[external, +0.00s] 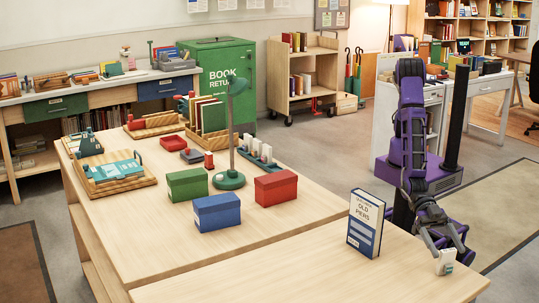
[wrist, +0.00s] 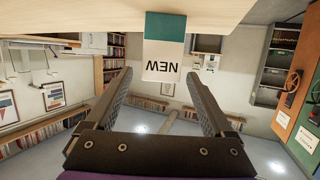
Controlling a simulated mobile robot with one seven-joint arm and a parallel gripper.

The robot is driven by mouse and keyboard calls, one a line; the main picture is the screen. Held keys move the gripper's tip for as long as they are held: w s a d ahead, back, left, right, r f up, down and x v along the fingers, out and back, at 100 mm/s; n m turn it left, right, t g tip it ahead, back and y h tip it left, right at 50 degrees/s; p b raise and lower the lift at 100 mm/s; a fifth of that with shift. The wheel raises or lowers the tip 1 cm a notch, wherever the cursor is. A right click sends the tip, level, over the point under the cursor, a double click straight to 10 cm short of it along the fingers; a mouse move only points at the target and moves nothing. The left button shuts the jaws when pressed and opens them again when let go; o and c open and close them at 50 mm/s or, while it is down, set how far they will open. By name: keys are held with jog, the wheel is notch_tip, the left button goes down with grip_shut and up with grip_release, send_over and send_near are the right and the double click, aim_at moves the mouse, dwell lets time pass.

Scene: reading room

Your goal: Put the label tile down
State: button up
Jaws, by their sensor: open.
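The label tile (external: 445,262) is a small white tile near the right end of the front table (external: 310,280). In the wrist view the tile (wrist: 163,62) shows the word NEW upside down and a teal band that meets the wooden surface at the top of the picture. It appears to stand upright on the table. My gripper (external: 447,245) is just above and behind it in the external view. In the wrist view my gripper (wrist: 158,75) has its fingers spread, with the tile between and just beyond the tips and a gap on each side.
A blue and white book (external: 366,223) titled OLD PIERS stands upright left of the tile. Green (external: 187,184), blue (external: 217,212) and red (external: 276,188) boxes and a green lamp (external: 229,180) stand on the table behind. The front tabletop is otherwise clear.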

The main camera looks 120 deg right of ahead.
jog(key=v, duration=0.6)
jog(key=shift+d+r, duration=0.1)
jog(key=shift+d, duration=0.15)
jog(key=shift+r, duration=0.1)
